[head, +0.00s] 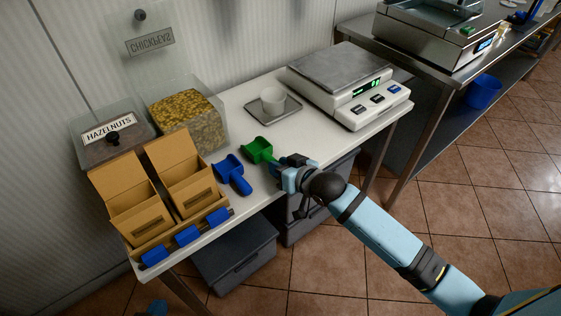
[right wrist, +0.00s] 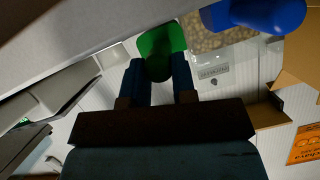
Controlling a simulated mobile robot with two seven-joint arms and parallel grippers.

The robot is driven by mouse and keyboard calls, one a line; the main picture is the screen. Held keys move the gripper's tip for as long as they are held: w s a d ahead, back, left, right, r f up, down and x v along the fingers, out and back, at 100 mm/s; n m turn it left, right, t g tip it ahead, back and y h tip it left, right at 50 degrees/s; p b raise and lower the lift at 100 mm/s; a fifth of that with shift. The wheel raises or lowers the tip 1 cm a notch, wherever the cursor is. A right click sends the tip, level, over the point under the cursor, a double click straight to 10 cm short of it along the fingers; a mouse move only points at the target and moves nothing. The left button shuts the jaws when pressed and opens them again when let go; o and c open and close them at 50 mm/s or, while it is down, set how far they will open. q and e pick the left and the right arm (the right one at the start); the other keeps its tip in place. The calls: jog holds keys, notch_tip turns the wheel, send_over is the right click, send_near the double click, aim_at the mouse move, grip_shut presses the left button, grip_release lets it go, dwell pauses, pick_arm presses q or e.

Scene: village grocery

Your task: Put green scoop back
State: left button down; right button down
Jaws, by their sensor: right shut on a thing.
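The green scoop (head: 259,150) is at the front edge of the white table, right of a blue scoop (head: 233,172). My right gripper (head: 281,166) is shut on the green scoop's handle end. In the right wrist view the green scoop (right wrist: 160,45) sits between the two fingers. Whether the scoop touches the tabletop is hard to tell. The chickpea bin (head: 188,118) stands open behind, its lid raised. The hazelnut bin (head: 110,140) at its left has its lid closed. My left gripper is not clearly in view; only a small blue piece shows at the bottom left.
Two open cardboard boxes (head: 137,222) stand at the table's left front, with blue-fronted holders along their base. A cup on a small tray (head: 274,114) and a white scale (head: 350,80) stand to the right. Grey crates (head: 235,262) are below. The tabletop between the scoop and scale is clear.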

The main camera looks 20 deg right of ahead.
jog(key=shift+f, duration=0.25)
pick_arm(q)
jog(key=shift+f, duration=0.1)
pick_arm(e)
jog(key=c, duration=0.8)
grip_release()
jog(key=shift+c, duration=0.2)
jog(key=shift+s, duration=0.1)
pick_arm(q)
jog(key=shift+s+a+r+p, duration=0.1)
jog(key=shift+r+p, duration=0.15)
jog(key=shift+p, duration=0.85)
pick_arm(e)
jog(key=v, duration=1.3)
jog(key=shift+s+r, duration=0.2)
jog(key=shift+s, duration=0.05)
jog(key=s+a+f+g+h, duration=0.2)
jog(key=s+a+f, duration=0.1)
jog(key=s+f, duration=0.85)
pick_arm(q)
notch_tip(320, 180, up, 16)
jog(key=s+a+p, duration=0.1)
jog(key=p, duration=2.1)
jog(key=shift+a+y, duration=0.3)
jog(key=shift+a, duration=0.05)
pick_arm(e)
notch_tip(320, 180, up, 16)
jog(key=s+d, duration=0.1)
jog(key=shift+s+n+h, duration=0.3)
